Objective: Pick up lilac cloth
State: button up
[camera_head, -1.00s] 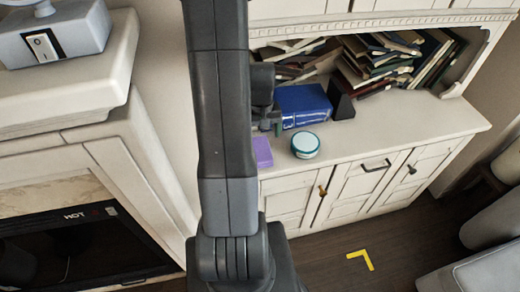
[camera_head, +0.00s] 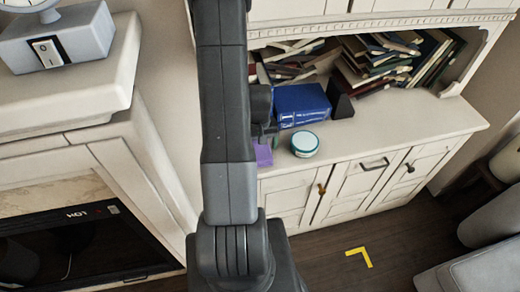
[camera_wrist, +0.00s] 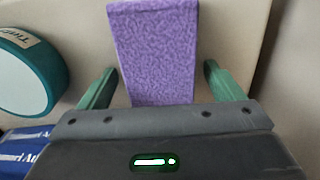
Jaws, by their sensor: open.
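The lilac cloth (camera_wrist: 155,50) is a folded purple rectangle on the cream cabinet top. In the wrist view it lies between the two green fingers of my gripper (camera_wrist: 158,88), which are apart with a gap on each side of it. Its near end is hidden behind the gripper body. In the head view only part of the cloth (camera_head: 263,154) shows beside my arm. My gripper (camera_head: 266,134) is partly hidden there by the arm and sits over the cloth's far part.
A round teal-and-white tin (camera_head: 305,144) stands just right of the cloth; it also shows in the wrist view (camera_wrist: 28,75). A blue book (camera_head: 301,105) stands behind, with a dark bookend (camera_head: 340,100) and several leaning books. The cabinet top (camera_head: 400,128) is clear to the right.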

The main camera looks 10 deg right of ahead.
jog(key=c, duration=1.1)
jog(key=shift+o, duration=0.2)
jog(key=shift+r, duration=0.15)
notch_tip(320, 180, up, 10)
jog(key=shift+f+b, duration=0.15)
jog(key=shift+b, duration=0.4)
